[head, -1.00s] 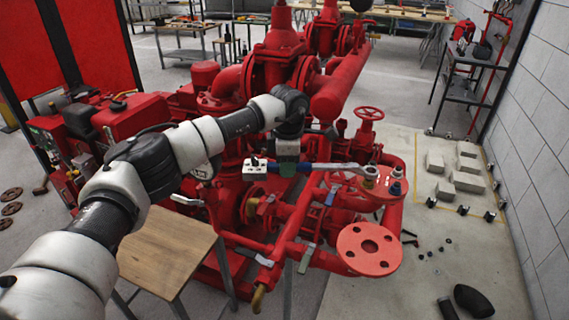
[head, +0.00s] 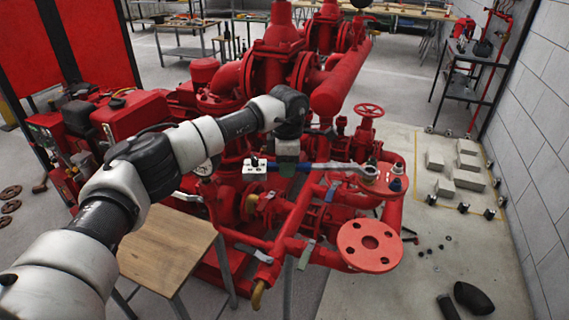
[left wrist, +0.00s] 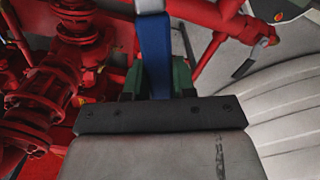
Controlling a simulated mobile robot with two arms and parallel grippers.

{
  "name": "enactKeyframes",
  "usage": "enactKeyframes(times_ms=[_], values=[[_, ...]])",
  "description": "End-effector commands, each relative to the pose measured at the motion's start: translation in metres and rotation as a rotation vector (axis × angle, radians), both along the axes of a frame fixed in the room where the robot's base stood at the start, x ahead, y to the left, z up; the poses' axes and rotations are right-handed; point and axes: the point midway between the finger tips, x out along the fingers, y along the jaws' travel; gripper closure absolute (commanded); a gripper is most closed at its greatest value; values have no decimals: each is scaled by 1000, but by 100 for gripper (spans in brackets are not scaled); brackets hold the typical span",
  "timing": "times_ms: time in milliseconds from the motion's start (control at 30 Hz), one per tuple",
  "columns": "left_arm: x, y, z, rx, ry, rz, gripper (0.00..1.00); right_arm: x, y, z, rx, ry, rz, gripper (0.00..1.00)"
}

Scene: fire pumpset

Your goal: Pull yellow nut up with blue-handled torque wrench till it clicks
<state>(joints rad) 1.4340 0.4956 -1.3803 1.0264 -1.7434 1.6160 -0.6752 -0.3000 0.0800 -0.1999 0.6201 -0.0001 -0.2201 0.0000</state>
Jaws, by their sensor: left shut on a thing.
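My left gripper (head: 286,168) is shut on the blue-handled torque wrench (head: 320,167), near the handle end. In the left wrist view the blue handle (left wrist: 155,50) runs up between the green fingers (left wrist: 157,82). The wrench's steel shaft reaches right, and its head is over the flange with the bolts. The yellow nut (head: 370,180) is small and mostly hidden under the wrench head; I cannot tell how fully the head is seated on it. My right gripper is out of view.
The red pumpset (head: 270,90) fills the middle, with pipes and valves close around the gripper. A round red flange (head: 369,246) faces up in front. A wooden-topped stool (head: 165,250) stands below my left arm. The floor at right holds grey blocks (head: 466,180).

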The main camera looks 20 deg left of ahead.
Motion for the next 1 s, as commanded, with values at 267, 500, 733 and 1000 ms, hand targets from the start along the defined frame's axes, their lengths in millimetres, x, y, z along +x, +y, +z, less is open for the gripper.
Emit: enactKeyframes(times_ms=[267, 500, 733, 1000], values=[[0, 0, -6, -1, -3, 0, 100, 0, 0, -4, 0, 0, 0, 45], [1, 0, -12, -1, -3, 0, 100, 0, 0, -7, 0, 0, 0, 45], [1, 0, -13, -1, -3, 0, 100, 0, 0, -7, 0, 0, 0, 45], [0, 0, -13, -1, -3, 1, 100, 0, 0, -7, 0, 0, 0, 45]])
